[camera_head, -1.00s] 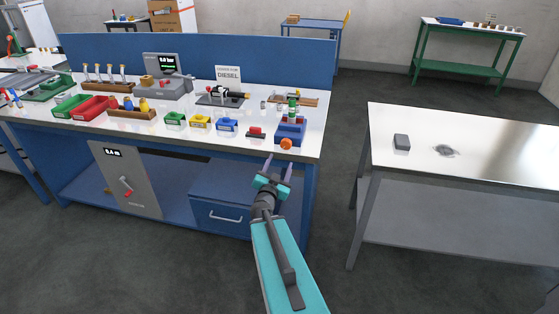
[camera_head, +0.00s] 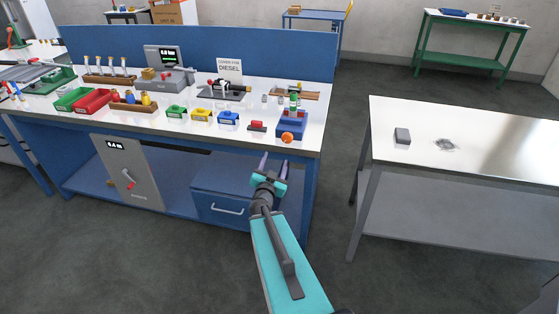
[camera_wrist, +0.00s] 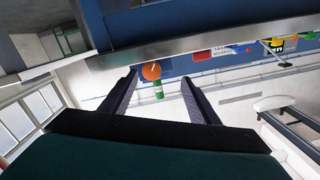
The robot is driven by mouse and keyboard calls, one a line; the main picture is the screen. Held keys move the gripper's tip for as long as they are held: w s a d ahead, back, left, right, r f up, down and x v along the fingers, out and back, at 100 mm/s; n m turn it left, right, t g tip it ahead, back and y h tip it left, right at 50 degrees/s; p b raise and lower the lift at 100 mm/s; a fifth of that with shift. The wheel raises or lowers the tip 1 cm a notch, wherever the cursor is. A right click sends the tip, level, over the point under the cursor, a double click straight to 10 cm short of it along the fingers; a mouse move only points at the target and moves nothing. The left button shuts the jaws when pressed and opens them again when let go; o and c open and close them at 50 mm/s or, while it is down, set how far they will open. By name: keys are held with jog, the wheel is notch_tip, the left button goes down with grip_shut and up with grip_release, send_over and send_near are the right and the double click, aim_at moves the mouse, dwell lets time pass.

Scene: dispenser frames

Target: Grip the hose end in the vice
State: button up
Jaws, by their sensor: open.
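A small blue vice (camera_head: 292,126) stands at the right front corner of the white-topped bench. An orange round knob (camera_head: 287,137) is on its front side. A green upright piece (camera_head: 294,102) shows at the vice; I cannot tell whether it is the hose end or whether the vice jaws hold it. My gripper (camera_head: 274,161) is open and empty, in front of the bench edge and below the vice in the picture. In the wrist view the orange knob (camera_wrist: 151,71) and the green piece (camera_wrist: 158,90) show between my two spread fingers, farther off.
A sign reading DIESEL (camera_head: 229,68) stands behind a dark fixture. A metal table (camera_head: 480,135) is at the right, with floor between it and the bench.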

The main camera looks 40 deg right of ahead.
jog(key=w+a+f+n+t+y, duration=0.1)
jog(key=w+a+f+n+y, duration=0.25)
jog(key=a+f, duration=0.4)
jog(key=w+a+f+n+t+y, duration=0.1)
jog(key=w+a+f+n+y, duration=0.2)
jog(key=a+f, duration=0.4)
jog(key=s+a+f+n+g+y+b, duration=0.1)
jog(key=s+a+f+n+g+y, duration=0.2)
jog(key=a+f, duration=0.5)
jog(key=s+a+f+n+g+y, duration=0.1)
jog(key=s+a+f+y, duration=0.1)
jog(key=a+f+y, duration=0.6)
jog(key=s+a+f+n+g+h, duration=0.1)
jog(key=s+a+f+g, duration=0.25)
jog(key=s+a, duration=0.35)
jog(key=s+a+f+n+g+h, duration=0.1)
jog(key=s+a+f+n+g, duration=0.2)
jog(key=s+a, duration=0.45)
jog(key=s+f+g+h+b, duration=0.1)
jog(key=s+g, duration=0.6)
jog(key=s, duration=1)
jog(key=shift+s+f+n, duration=0.2)
jog(key=shift+n, duration=0.15)
